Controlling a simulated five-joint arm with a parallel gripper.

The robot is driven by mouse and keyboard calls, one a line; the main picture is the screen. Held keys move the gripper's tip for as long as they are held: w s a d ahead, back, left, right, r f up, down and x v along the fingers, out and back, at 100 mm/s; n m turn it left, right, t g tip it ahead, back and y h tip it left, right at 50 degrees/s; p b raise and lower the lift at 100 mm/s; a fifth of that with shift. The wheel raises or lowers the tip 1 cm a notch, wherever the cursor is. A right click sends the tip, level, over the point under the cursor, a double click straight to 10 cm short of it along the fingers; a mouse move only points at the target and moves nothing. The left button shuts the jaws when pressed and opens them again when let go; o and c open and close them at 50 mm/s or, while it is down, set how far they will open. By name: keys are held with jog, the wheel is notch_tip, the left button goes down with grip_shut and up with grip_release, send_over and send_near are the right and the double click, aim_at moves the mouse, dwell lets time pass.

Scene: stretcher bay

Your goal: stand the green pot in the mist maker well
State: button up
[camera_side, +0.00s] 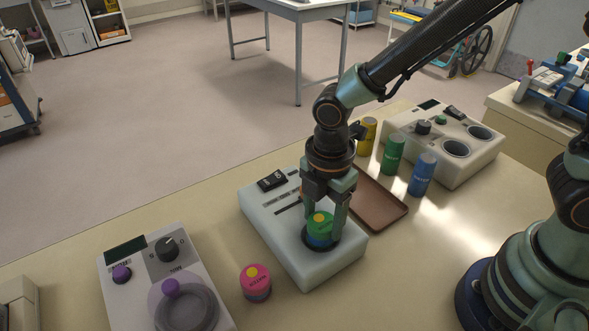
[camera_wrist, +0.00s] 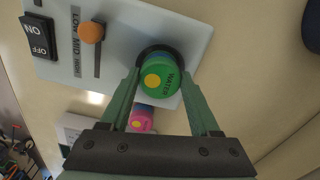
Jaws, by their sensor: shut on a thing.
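The green pot (camera_side: 320,224) has a green lid with a yellow dot, and a blue band shows below the green. In the wrist view the pot (camera_wrist: 160,80) reads WATER on its side. My gripper (camera_side: 325,222) points down and is shut on the pot, one finger on each side. The mist maker (camera_side: 290,258) is a pale box with a switch and slider. Its dark-rimmed well (camera_side: 306,241) surrounds the pot's lower end. The pot looks upright, its base hidden inside the rim. I cannot tell whether it touches the well's floor.
A pink pot (camera_side: 256,284) stands left of the mist maker's front. A brown tray (camera_side: 379,203) lies behind it, with green (camera_side: 393,156), blue (camera_side: 422,176) and yellow (camera_side: 367,137) cylinders beyond. A knobbed device (camera_side: 120,292) is at left; a two-well device (camera_side: 481,157) is at back right.

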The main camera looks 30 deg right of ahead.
aim_at(323, 220)
jog(key=shift+f, duration=0.55)
jog(key=o, duration=1.1)
jog(key=shift+r, duration=5.5)
jog(key=d+r+m+t, duration=0.2)
jog(key=d+m, duration=0.4)
jog(key=d+r+m+t, duration=0.1)
jog(key=d+r+m, duration=0.1)
jog(key=d+m, duration=0.4)
jog(key=d+r+m+t, duration=0.2)
jog(key=d+r+m, duration=0.1)
jog(key=d+m, duration=0.4)
jog(key=shift+s+m+t, duration=0.3)
jog(key=shift+m, duration=0.3)
